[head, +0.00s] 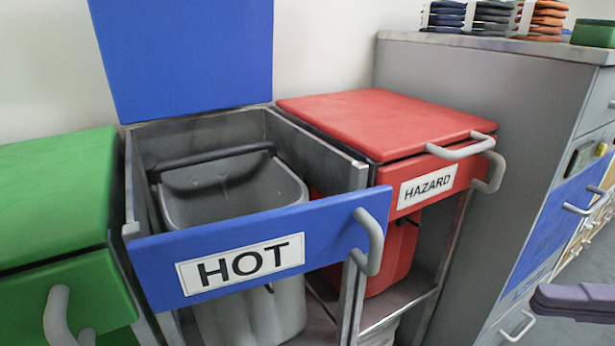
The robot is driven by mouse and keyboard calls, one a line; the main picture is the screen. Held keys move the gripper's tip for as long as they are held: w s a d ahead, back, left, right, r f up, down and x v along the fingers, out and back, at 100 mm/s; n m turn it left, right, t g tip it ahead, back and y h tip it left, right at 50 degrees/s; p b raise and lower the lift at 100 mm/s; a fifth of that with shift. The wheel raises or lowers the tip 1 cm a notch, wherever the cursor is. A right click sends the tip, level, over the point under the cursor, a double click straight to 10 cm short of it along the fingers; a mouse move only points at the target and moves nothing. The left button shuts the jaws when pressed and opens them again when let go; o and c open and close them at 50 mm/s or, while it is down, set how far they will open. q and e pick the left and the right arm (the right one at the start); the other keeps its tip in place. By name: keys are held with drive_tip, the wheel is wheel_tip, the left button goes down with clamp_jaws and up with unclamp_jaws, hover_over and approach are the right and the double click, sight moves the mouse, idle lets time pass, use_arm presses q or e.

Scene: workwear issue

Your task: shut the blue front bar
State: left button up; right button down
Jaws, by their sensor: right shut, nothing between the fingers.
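The blue front bar (335,232) carries a white HOT label (241,263) and a grey handle (369,242) near its right end. It lies across the front of the middle grey bin frame (318,147). Its left end meets the left front post; its right end appears to stand a little out from the right post. My right gripper (540,300) shows as a dark purple-grey shape at the lower right edge, well to the right of the handle and touching nothing that I can see. It is shut and empty. My left gripper is not in view.
A raised blue lid (183,55) stands behind the open grey bin (230,195). A closed red HAZARD unit (385,120) adjoins on the right, a green one (55,195) on the left. A grey cabinet (470,95) with folded stacks on top stands further right.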

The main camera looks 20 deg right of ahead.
drive_tip(key=w+d+b+x, duration=0.1)
drive_tip(key=w+x, duration=0.1)
drive_tip(key=x, duration=1)
drive_tip(key=shift+w+b, duration=0.25)
drive_tip(key=shift+b, duration=0.05)
drive_tip(key=shift+f, duration=0.1)
